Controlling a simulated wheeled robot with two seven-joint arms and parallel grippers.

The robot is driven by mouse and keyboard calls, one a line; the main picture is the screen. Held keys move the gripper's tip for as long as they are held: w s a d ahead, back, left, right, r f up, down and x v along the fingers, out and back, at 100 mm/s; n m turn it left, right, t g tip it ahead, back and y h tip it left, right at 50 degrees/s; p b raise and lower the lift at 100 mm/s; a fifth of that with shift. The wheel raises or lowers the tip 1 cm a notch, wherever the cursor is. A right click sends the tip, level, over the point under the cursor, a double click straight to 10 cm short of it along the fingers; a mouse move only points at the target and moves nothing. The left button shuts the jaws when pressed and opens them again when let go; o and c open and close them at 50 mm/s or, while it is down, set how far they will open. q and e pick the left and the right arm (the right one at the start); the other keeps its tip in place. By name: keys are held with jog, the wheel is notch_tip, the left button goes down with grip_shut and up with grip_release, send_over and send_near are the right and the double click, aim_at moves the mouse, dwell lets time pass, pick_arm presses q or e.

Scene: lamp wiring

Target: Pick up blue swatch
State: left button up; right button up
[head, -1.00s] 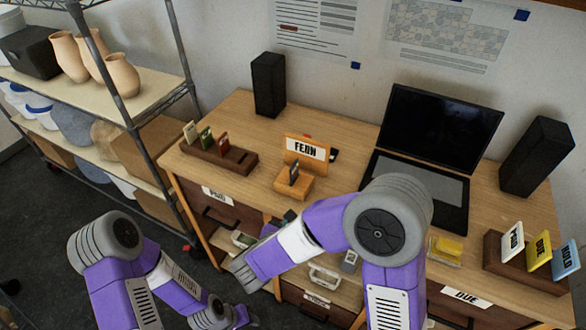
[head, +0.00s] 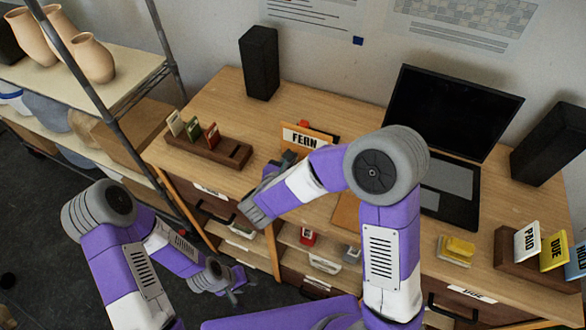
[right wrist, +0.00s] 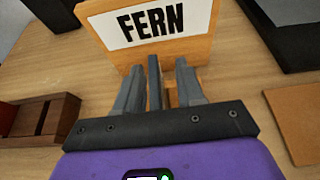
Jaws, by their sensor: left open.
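The FERN stand (head: 305,137), a wooden holder with a white label, is on the desk; it also shows in the right wrist view (right wrist: 150,22). A thin dark grey slab (right wrist: 154,84), likely a swatch edge-on, stands upright in front of its label; I cannot tell that it is blue. My right gripper (head: 283,163) is at the stand. In the right wrist view its fingers (right wrist: 160,66) are on either side of the slab, with a gap on the right. My left gripper (head: 234,285) is open and empty, low in front of the desk.
A dark wooden rack (head: 228,150) holds cream, green and red swatches left of the stand. A wire shelf is at the left.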

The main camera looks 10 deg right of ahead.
jog(key=shift+w+d+f, duration=0.1)
jog(key=shift+w, duration=0.1)
grip_shut()
